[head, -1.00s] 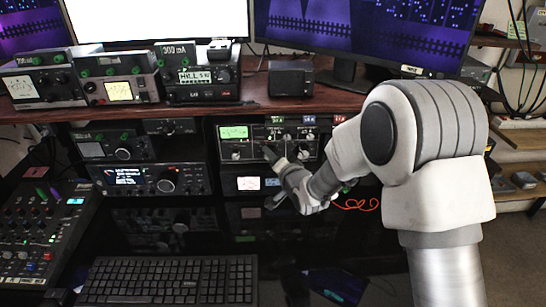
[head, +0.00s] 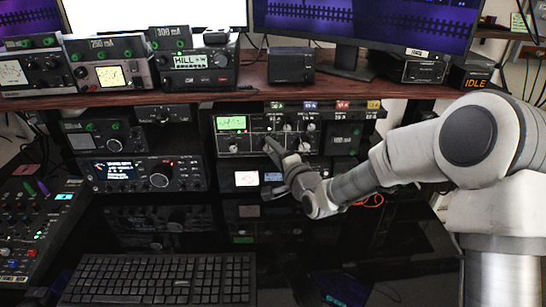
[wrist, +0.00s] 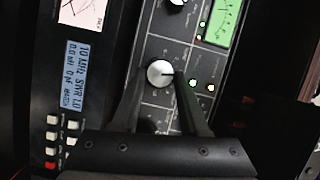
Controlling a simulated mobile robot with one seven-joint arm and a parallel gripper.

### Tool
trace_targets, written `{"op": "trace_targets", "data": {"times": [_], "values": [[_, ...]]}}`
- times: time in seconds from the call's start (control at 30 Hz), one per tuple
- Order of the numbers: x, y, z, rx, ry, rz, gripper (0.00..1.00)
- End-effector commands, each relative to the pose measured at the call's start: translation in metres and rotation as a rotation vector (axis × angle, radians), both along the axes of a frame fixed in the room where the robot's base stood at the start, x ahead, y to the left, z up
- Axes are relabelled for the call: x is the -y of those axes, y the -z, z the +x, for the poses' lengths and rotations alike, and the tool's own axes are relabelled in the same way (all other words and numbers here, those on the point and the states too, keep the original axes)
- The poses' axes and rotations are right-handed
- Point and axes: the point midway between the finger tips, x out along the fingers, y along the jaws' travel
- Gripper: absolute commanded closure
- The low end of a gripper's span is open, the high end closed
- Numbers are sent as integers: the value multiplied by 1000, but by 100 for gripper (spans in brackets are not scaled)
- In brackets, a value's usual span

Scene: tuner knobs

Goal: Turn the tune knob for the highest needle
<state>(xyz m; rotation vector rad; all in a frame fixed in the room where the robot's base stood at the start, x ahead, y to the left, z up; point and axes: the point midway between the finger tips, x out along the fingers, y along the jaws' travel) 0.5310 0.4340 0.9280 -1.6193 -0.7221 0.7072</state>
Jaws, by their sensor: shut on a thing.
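The tuner is a grey panel (head: 246,147) with a lit green meter (head: 231,123), in the rack under the desk shelf. In the wrist view the green meter (wrist: 221,22) is at the top right; dark marks show on it, but I cannot read the needle. A round silver-faced knob (wrist: 160,74) with a dark pointer line sits between the fingers of my gripper (wrist: 161,77), which is shut on it. In the head view my gripper (head: 272,146) reaches the panel from the lower right and hides this knob. The knob labels are too small to read.
Other tuner knobs (head: 304,147) sit close to the right of my gripper. Another radio (head: 145,175) is at the left, and a small-screen unit (head: 247,179) is just below. A keyboard (head: 160,279) lies in front. The shelf edge (head: 200,98) runs above.

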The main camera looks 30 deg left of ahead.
Motion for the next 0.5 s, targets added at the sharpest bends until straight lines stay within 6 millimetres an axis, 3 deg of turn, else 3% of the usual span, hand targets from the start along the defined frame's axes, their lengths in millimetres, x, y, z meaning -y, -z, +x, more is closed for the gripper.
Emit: {"op": "trace_targets", "data": {"times": [0.5], "values": [[0,1,0,-62,-1,112,100]]}}
